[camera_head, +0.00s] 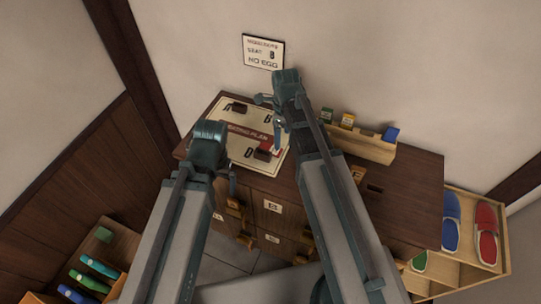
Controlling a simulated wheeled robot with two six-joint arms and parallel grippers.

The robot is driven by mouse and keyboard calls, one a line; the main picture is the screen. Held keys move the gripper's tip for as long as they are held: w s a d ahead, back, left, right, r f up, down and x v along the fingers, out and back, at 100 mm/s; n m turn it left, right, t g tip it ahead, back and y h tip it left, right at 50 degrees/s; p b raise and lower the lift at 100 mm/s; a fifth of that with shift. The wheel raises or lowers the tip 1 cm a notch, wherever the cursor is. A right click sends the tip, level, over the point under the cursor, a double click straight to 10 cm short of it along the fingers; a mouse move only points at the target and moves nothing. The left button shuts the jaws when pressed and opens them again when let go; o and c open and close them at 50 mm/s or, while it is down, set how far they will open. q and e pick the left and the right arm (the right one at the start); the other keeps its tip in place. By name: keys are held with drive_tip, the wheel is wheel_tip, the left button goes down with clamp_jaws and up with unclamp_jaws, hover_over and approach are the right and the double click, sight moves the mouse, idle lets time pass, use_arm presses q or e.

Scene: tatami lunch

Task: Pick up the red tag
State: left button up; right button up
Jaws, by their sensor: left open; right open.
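I cannot clearly make out a separate red tag. A red patch (277,141) shows on the seating plan board (222,121), just below my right gripper, but I cannot tell whether it is a tag or part of the board's red banner. My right gripper (272,110) is open over the upper right part of the board, near the wall. My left gripper (205,176) is open, lower left, in front of the cabinet's front edge. A wooden rack (365,147) behind the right arm holds a green tag (327,115), a yellow tag (348,120) and a blue tag (391,134).
Dark blocks (263,154) sit on the board, which lies on a wooden cabinet (410,190). A sign (263,52) reading "NO EGG" hangs on the wall. A shelf (503,265) with blue and red slippers stands at right; another box with coloured items is lower left.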

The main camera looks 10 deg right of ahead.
sight(279, 152)
use_arm(q)
drive_tip(key=shift+f+b, duration=0.35)
drive_tip(key=shift+f, duration=0.5)
use_arm(e)
drive_tip(key=shift+f, duration=0.85)
drive_tip(key=f+b, duration=0.2)
drive_tip(key=a+f+b, duration=0.1)
drive_tip(key=f+b, duration=0.1)
drive_tip(key=shift+s+f, duration=0.1)
drive_tip(key=shift+s, duration=0.1)
drive_tip(key=shift+f+b, duration=0.55)
drive_tip(key=shift+b, duration=0.1)
use_arm(q)
wheel_tip(279, 152, down, 5)
drive_tip(key=shift+f, duration=0.1)
use_arm(e)
drive_tip(key=shift+r, duration=0.1)
clamp_jaws()
